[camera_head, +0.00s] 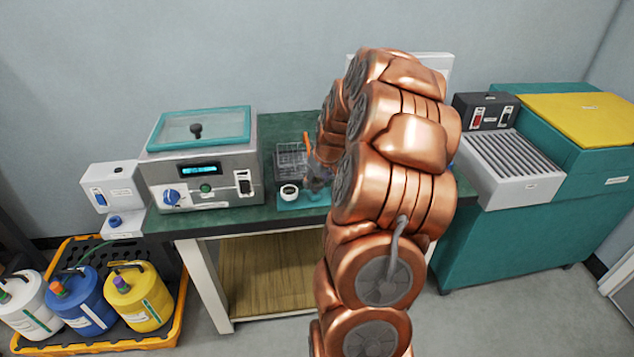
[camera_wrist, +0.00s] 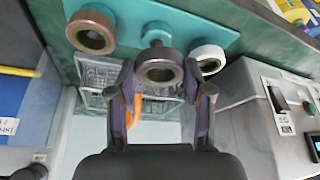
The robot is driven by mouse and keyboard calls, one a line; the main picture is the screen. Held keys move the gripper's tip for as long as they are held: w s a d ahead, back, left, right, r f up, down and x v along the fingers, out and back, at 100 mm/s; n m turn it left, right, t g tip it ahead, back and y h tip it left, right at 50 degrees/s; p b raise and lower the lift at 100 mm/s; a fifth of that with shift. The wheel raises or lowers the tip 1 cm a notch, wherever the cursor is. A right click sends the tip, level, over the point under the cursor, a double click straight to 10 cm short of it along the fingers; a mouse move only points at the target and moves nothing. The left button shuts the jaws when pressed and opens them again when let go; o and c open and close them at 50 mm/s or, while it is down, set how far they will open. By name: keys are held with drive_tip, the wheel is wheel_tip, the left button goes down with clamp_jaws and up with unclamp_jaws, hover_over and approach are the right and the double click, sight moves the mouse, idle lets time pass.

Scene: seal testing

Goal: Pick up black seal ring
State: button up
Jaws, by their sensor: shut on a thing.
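My gripper (camera_wrist: 160,80) is shut on a dark grey-brown ring, the black seal ring (camera_wrist: 160,75), with one finger at each side of it. The ring sits close to a teal peg (camera_wrist: 156,33) on the teal holder (camera_wrist: 128,12); I cannot tell whether it is clear of the holder. A brownish ring (camera_wrist: 92,33) is left of it and a white ring (camera_wrist: 208,57) right of it. In the head view my gripper (camera_head: 318,178) is low over the table, partly behind my arm. The white ring (camera_head: 289,192) shows beside it; the held ring is hidden there.
A wire basket (camera_head: 290,158) with an orange part (camera_head: 306,141) stands just behind. A grey machine with a teal lid (camera_head: 200,130) is left on the green table (camera_head: 283,124). A teal and yellow unit (camera_head: 545,215) stands right.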

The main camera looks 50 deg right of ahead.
drive_tip(key=s+a+r+b, duration=0.1)
drive_tip(key=s+a+b, duration=0.2)
drive_tip(key=s+a, duration=0.5)
drive_tip(key=s, duration=0.4)
drive_tip(key=shift+a+r+b, duration=0.15)
drive_tip(key=shift+a+b, duration=0.15)
drive_tip(key=shift+a, duration=0.05)
